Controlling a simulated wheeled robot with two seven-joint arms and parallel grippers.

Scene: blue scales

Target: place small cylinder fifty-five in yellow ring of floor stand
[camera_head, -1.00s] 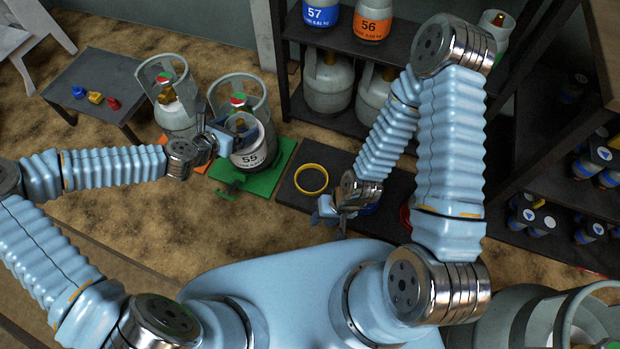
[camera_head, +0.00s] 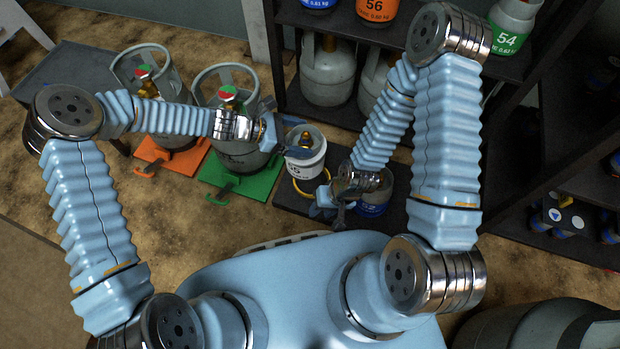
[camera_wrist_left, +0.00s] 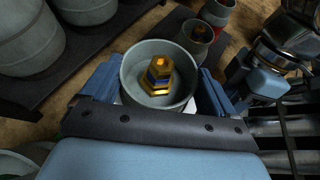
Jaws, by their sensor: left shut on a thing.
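Small white cylinder fifty-five (camera_head: 304,164) is held upright by my left gripper (camera_head: 292,142), which is shut on it. In the left wrist view the cylinder's grey collar and brass valve (camera_wrist_left: 159,76) sit between the blue fingers. In the head view the cylinder overlaps the yellow ring (camera_head: 317,196) of the dark floor stand (camera_head: 286,200). The ring shows below and to the right of it; whether the base is inside the ring or above it I cannot tell. My right gripper (camera_head: 335,205) is low over the stand, right of the ring; its jaw opening is unclear.
A blue-labelled small cylinder (camera_head: 374,207) stands on the stand beside my right gripper. Large grey cylinders stand on the green (camera_head: 218,185) and orange (camera_head: 160,160) platforms at left. A dark shelf with cylinders (camera_head: 327,75) rises behind.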

